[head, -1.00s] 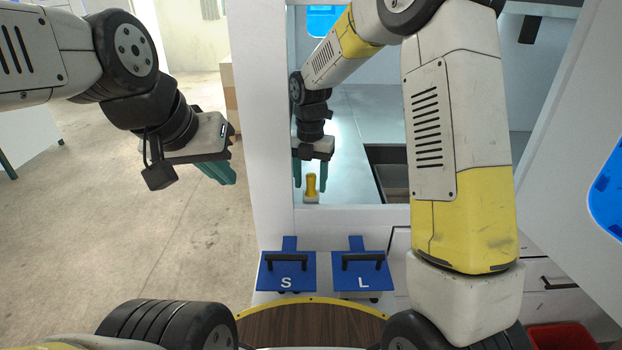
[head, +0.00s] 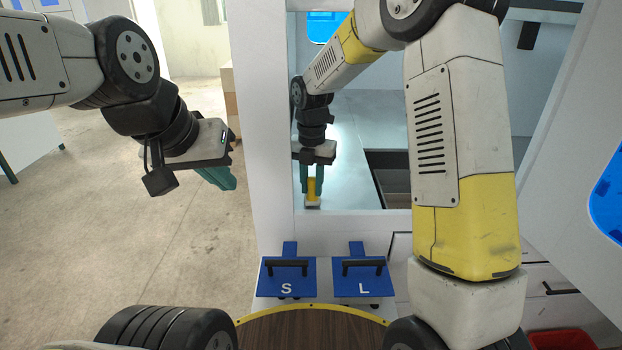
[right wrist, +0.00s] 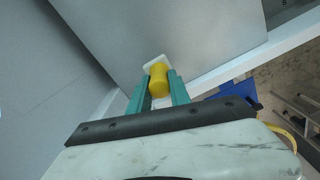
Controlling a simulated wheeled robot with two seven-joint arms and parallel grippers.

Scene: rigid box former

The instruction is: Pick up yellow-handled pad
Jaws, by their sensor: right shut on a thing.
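The yellow-handled pad (head: 313,203) stands upright on the grey surface inside the white opening, close to its front left edge. Its yellow handle also shows in the right wrist view (right wrist: 158,82), with part of the pale pad beyond it. My right gripper (head: 312,187) points down from above and is shut on the yellow handle. In the right wrist view its green fingers lie on both sides of the handle. My left gripper (head: 222,178) hangs outside the opening at the left, empty, with its green fingers close together; a gap between the tips cannot be made out.
Two blue plates with black handles, marked S (head: 287,277) and L (head: 364,277), sit below the opening. The white post (head: 270,120) stands just left of the pad. A dark rectangular recess (head: 390,170) lies to its right. A red bin (head: 562,342) is at the lower right.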

